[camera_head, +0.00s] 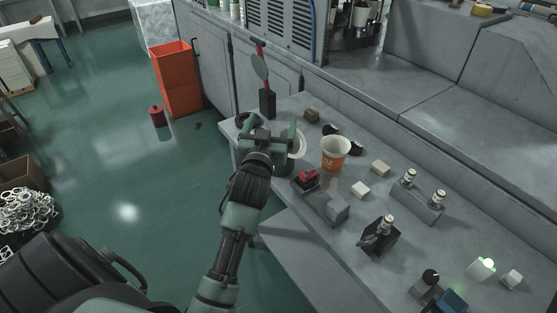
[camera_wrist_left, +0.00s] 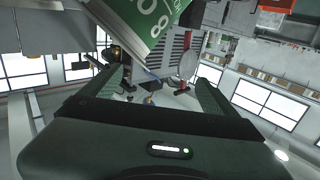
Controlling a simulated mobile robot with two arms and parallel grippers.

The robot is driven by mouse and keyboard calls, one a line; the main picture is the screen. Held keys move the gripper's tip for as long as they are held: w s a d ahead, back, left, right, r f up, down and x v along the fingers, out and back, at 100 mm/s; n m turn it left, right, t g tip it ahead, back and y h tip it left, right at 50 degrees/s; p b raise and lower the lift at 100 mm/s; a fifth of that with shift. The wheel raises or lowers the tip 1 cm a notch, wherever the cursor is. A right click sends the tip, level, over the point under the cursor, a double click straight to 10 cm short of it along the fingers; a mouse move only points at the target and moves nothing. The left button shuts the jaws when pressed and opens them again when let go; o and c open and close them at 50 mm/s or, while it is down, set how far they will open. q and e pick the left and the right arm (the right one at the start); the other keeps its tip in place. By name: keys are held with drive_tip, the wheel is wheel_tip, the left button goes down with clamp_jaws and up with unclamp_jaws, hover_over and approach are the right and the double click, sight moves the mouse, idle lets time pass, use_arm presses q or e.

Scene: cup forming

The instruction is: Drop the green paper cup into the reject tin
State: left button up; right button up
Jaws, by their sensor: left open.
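The green paper cup (camera_head: 283,164) stands on the bench near its left end, its white rim partly hidden behind my left gripper. In the left wrist view the cup (camera_wrist_left: 143,22) shows large and close at the top, with white print on its side. My left gripper (camera_head: 270,126) is open beside and above the cup. In the wrist view its two fingers (camera_wrist_left: 160,82) are spread with nothing held between them. My right gripper is not in view.
An orange paper cup (camera_head: 334,154) stands just right of the green one. A red-and-black block (camera_head: 306,180), a grey block (camera_head: 337,210) and several small blocks lie nearby. A tall orange bin (camera_head: 177,82) stands on the floor against the cabinets. The green floor at left is mostly clear.

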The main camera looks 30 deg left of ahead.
use_arm(q)
drive_tip(key=b+v, duration=0.1)
drive_tip(key=v, duration=0.6)
drive_tip(key=shift+s, duration=0.25)
drive_tip(key=shift+d, duration=0.1)
